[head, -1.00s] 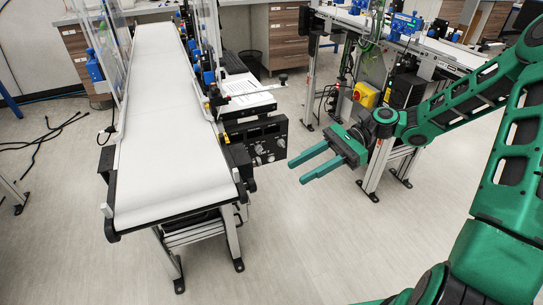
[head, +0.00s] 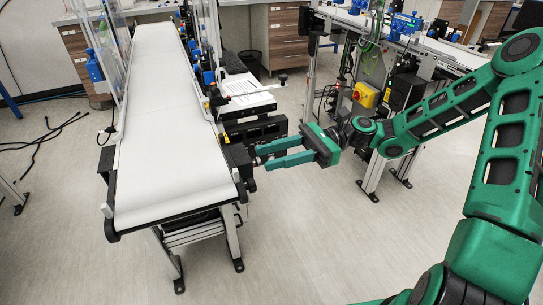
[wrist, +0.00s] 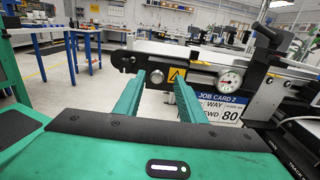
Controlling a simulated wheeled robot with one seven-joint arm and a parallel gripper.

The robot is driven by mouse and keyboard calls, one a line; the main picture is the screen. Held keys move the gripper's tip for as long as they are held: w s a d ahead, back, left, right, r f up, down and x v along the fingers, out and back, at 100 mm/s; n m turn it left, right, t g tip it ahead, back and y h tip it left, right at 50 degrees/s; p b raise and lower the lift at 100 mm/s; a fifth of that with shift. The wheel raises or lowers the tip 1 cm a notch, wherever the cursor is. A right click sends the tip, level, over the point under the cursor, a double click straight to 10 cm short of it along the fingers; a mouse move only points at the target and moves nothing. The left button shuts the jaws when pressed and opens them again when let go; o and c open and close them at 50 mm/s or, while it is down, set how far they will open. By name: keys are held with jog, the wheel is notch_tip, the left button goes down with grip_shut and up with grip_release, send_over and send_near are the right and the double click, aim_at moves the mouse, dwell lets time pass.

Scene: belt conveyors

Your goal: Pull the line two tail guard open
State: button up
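The white-belt conveyor (head: 170,150) fills the left middle of the head view. In the wrist view its near end (wrist: 130,58) carries a yellow warning label (wrist: 177,74), a round silver knob (wrist: 157,76), a dial gauge (wrist: 230,80) and a sign (wrist: 222,104) reading JOB CARD 2. I cannot tell which part is the tail guard, or whether it is shut. My gripper (head: 263,156) is open, its fingers pointing left at the conveyor's right side near the tail end. In the wrist view the knob shows between the fingertips; contact cannot be told.
A black control box (head: 258,130) is on the conveyor's right side, partly hidden by my gripper. Cables (head: 45,135) lie on the left floor. The front floor is clear.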

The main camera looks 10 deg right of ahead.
jog(key=shift+x, duration=1)
